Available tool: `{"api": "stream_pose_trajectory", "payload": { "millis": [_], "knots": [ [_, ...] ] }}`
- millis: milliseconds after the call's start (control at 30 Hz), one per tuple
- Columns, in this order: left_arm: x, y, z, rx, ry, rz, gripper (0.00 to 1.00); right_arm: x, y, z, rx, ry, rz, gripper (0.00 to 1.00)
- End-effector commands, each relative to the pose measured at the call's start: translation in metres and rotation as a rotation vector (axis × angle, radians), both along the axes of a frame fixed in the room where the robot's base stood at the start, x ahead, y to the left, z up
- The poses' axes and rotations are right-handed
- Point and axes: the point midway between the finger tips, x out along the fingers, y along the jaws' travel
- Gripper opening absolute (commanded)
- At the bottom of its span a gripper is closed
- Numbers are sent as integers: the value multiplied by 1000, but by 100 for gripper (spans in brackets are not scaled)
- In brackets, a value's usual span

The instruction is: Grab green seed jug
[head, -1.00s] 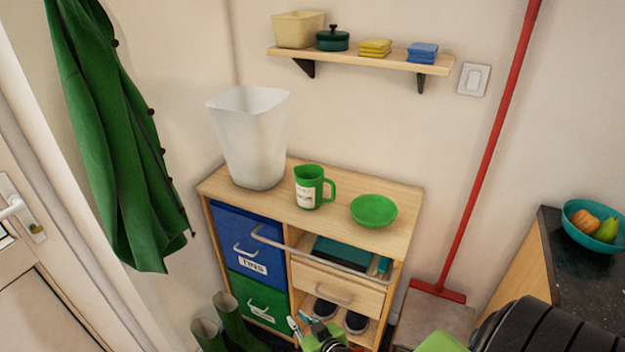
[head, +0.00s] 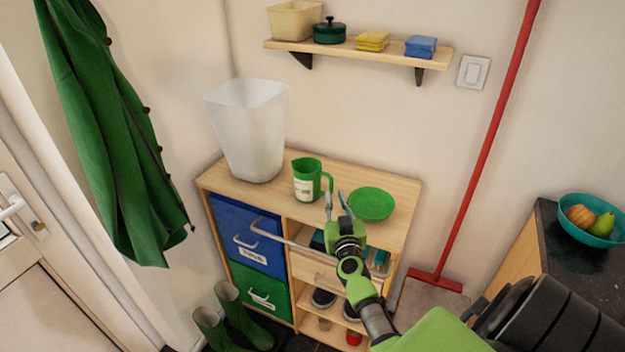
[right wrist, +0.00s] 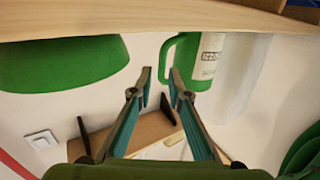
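The green seed jug (head: 306,182) stands upright on the wooden cabinet top (head: 400,200), with a pale label on its front and its handle to the right. My right gripper (head: 335,198) is open and empty, with its fingertips close by the jug's handle. In the right wrist view the picture is upside down; the jug (right wrist: 190,62) and its handle lie just beyond the parted fingertips (right wrist: 159,78). I cannot tell whether a finger touches the handle. My left gripper is not in view.
A green bowl (head: 371,204) sits right of the jug, close to my right gripper. A tall white bin (head: 247,130) stands to the left. A shelf (head: 350,50) hangs above.

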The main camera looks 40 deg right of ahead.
Motion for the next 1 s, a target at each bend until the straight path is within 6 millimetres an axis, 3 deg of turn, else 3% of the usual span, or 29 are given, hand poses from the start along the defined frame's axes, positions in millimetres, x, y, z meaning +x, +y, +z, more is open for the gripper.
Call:
{"api": "stream_pose_trajectory", "payload": {
  "millis": [233,500,800,900,1000],
  "knots": [
    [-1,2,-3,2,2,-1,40,17,-10,-1,-2,1,0,17],
    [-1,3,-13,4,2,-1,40,49,-28,-2,-4,1,-1,17],
    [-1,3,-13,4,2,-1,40,54,-30,-1,-2,1,-1,17],
    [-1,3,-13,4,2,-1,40,54,-30,-1,-2,1,-1,0],
    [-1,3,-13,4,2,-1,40,54,-30,-1,-3,2,-1,0]
  ]
}}
